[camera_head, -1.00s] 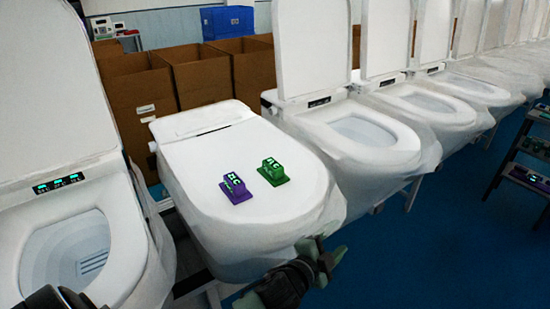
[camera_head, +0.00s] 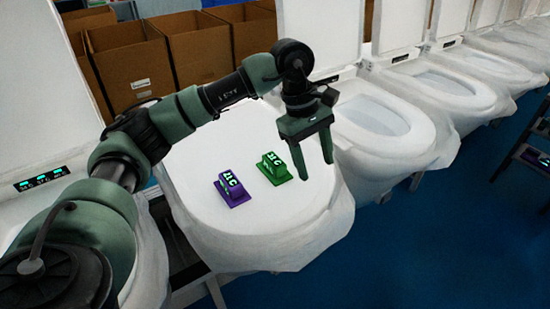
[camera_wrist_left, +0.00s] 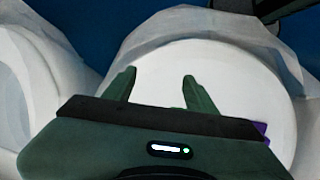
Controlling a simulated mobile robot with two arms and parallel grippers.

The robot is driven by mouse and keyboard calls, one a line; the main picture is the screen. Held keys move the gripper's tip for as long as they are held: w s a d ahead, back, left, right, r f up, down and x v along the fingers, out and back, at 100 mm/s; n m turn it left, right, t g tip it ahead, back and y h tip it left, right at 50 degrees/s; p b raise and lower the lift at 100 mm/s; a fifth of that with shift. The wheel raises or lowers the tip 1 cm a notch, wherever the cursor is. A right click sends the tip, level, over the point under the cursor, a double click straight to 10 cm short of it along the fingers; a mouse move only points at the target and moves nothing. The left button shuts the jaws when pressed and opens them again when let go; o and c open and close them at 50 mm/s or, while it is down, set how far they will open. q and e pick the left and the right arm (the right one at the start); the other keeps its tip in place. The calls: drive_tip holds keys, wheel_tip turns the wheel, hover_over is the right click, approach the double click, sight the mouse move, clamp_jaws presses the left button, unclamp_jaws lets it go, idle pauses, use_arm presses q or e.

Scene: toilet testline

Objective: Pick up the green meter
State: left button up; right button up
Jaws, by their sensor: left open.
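The green meter (camera_head: 274,168) stands on the closed white toilet lid (camera_head: 290,219). The purple meter (camera_head: 232,188) stands just left of it on the same lid. My left gripper (camera_head: 316,170) is open and empty, pointing down, to the right of the green meter and apart from it in the picture. In the left wrist view, the open fingers (camera_wrist_left: 155,85) show over the white lid (camera_wrist_left: 235,75). A purple edge (camera_wrist_left: 261,129) peeks out at the right there, and the green meter is not clearly visible. My right gripper is not in view.
Open toilets (camera_head: 385,115) in plastic wrap stand in a row to the right. Cardboard boxes (camera_head: 130,68) stand behind. A dark shelf rack (camera_head: 535,160) is at the far right. The front of the lid is clear.

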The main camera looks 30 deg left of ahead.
sight(274, 159)
use_arm(q)
drive_tip(key=a+r+y, duration=0.1)
drive_tip(key=a, duration=0.2)
drive_tip(key=a+r+y, duration=0.1)
drive_tip(key=a, duration=0.2)
drive_tip(key=a+r+y, duration=0.1)
drive_tip(key=a, duration=0.3)
drive_tip(key=f+p, duration=0.1)
drive_tip(key=f, duration=0.1)
drive_tip(key=f+p, duration=0.1)
drive_tip(key=f, duration=0.1)
drive_tip(key=f+p, duration=0.1)
drive_tip(key=f, duration=0.2)
drive_tip(key=shift+s+a, duration=0.25)
drive_tip(key=shift+s, duration=0.15)
drive_tip(key=shift+f, duration=0.25)
drive_tip(key=shift+w, duration=0.1)
clamp_jaws()
